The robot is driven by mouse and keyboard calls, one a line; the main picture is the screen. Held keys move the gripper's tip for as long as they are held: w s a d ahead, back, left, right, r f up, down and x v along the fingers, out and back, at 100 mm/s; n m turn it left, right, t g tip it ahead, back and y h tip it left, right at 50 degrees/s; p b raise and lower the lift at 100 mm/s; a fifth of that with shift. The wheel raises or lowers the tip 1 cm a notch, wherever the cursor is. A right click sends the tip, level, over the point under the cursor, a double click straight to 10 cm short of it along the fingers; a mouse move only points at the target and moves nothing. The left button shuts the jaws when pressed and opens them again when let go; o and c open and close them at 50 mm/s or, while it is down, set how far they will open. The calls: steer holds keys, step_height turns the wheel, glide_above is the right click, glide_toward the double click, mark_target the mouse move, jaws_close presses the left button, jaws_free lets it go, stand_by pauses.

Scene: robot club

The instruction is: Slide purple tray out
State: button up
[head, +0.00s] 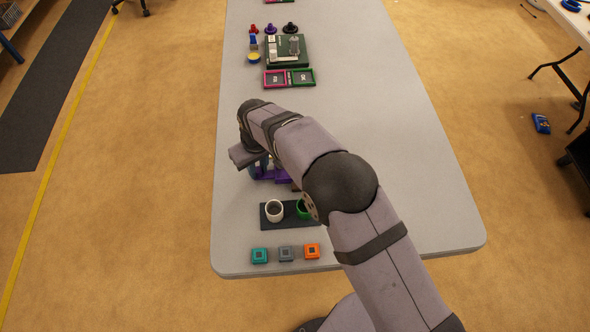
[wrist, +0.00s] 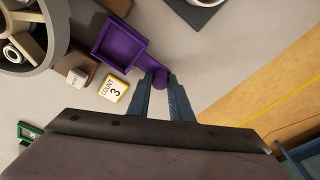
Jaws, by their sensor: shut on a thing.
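The purple tray (wrist: 120,46) shows in the wrist view as a square, raised-rim tray with a handle running to the lower right and ending in a round knob. My gripper (wrist: 161,77) is shut on the knob end of the handle, one blue-grey finger on each side. In the head view the purple tray (head: 283,179) is only partly visible on the table; my arm and wrist hide much of it and my fingertips. The tray's compartment looks empty.
In the wrist view a grey round housing (wrist: 55,25) stands left of the tray, with a brown block (wrist: 95,58) and a "COUNT 3" tile (wrist: 113,89) close by. In the head view a dark mat (head: 291,222) with cups lies nearer. The table's right side is clear.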

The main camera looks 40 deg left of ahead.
steer(key=shift+s+a, duration=0.6)
steer(key=o, duration=0.6)
steer(key=shift+c, duration=0.2)
steer(key=shift+r, duration=0.2)
step_height(320, 180, up, 6)
steer(key=p, duration=0.3)
steer(key=shift+f+p, duration=0.2)
steer(key=shift+p, duration=0.2)
